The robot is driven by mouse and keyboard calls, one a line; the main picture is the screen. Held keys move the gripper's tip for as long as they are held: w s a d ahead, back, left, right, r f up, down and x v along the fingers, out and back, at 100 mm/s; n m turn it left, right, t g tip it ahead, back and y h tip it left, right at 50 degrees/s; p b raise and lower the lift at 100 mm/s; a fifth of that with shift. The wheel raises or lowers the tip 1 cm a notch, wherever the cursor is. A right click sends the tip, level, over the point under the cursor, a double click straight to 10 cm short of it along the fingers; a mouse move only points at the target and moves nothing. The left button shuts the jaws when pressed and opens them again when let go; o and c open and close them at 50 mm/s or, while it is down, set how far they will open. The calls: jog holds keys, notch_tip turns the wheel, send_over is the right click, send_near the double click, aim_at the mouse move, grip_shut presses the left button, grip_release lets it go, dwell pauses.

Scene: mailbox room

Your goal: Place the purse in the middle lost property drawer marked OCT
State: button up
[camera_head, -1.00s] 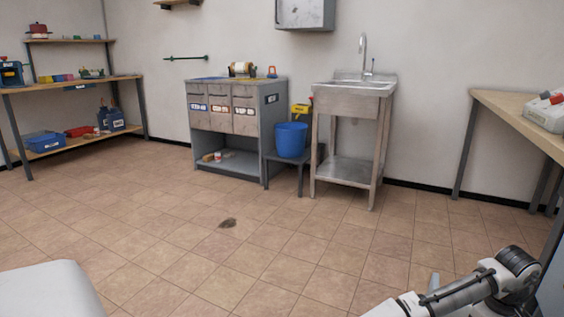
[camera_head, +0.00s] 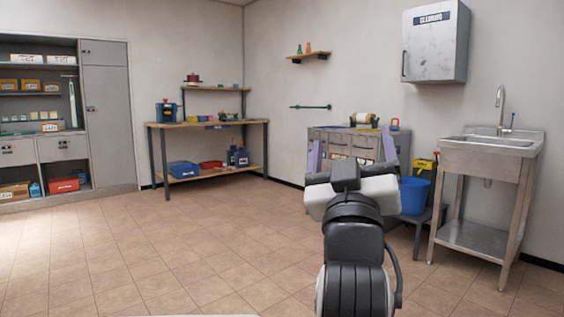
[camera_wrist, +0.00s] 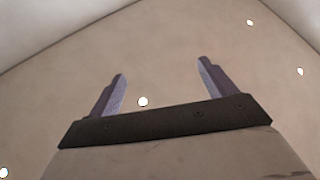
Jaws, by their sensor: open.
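My gripper (camera_head: 351,150) is raised in the middle of the head view, with its two purple fingers apart and nothing between them. In the wrist view my gripper (camera_wrist: 163,70) is also open and empty, against a plain pale surface with bright spots. A grey cabinet (camera_head: 400,140) with a row of labelled drawers (camera_head: 363,152) stands behind my gripper against the right wall. My gripper and wrist hide much of its front, and I cannot read the labels. I cannot make out the purse in either view.
A steel sink (camera_head: 490,150) and blue bucket (camera_head: 414,195) stand right of the cabinet. A wooden workbench (camera_head: 205,124) is in the back corner; a tall grey shelf unit (camera_head: 107,120) is at left. A wall cabinet (camera_head: 435,45) hangs above. The tiled floor is open.

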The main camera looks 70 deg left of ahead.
jog(key=s+d+n+g+y, duration=0.3)
jog(key=s+n+g+y, duration=0.3)
jog(key=s+g, duration=1.1)
jog(key=s+n, duration=0.3)
jog(key=s, duration=0.2)
jog(key=shift+s+g, duration=0.2)
jog(key=shift+g, duration=0.2)
jog(key=shift+r, duration=0.1)
